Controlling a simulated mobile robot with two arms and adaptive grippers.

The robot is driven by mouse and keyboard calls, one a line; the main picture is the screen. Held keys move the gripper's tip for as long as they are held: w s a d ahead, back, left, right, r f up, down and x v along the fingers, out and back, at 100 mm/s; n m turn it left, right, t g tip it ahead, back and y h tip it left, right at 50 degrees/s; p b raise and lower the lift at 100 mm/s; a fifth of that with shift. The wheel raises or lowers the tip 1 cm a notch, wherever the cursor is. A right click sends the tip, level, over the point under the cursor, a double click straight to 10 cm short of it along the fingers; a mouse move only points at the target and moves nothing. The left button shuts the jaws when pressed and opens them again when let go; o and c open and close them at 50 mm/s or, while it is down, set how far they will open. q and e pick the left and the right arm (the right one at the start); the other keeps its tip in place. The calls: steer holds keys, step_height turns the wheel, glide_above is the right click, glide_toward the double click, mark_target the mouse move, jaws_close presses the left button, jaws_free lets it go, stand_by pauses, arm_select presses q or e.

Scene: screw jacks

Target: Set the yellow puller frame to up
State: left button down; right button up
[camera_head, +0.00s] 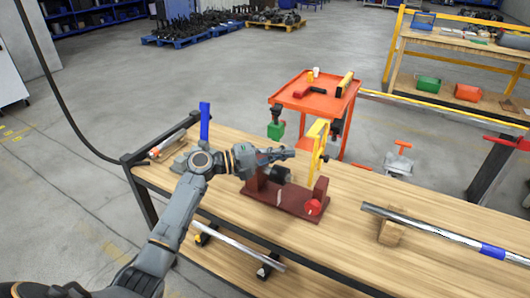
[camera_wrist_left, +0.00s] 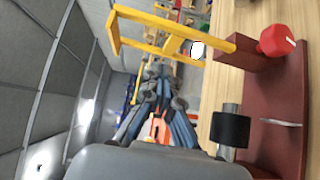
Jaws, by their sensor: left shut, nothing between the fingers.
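The yellow puller frame (camera_head: 317,147) stands raised above a dark red fixture (camera_head: 282,198) on the wooden bench. In the left wrist view the frame (camera_wrist_left: 172,27) extends from the fixture's block, beside a red knob (camera_wrist_left: 277,40). The red knob (camera_head: 313,207) is at the fixture's right end in the head view. A black cylinder (camera_wrist_left: 230,129) sits on the fixture. My left gripper (camera_head: 290,153) is shut and empty, just left of the frame and above the fixture. I cannot tell whether its tips touch the frame. My right gripper is out of view.
A metal bar with a blue band (camera_head: 440,235) rests on a wooden block at the bench's right. A blue upright piece (camera_head: 205,121) stands at the left end. A red cart (camera_head: 312,93) is behind the bench.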

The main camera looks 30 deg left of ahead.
mark_target(313, 158)
arm_select(q)
steer(key=d+p, duration=0.1)
steer(key=d, duration=0.3)
steer(key=shift+w+d, duration=0.1)
steer(key=shift+d, duration=0.1)
steer(key=shift+d, duration=0.1)
steer(key=shift+d, duration=0.65)
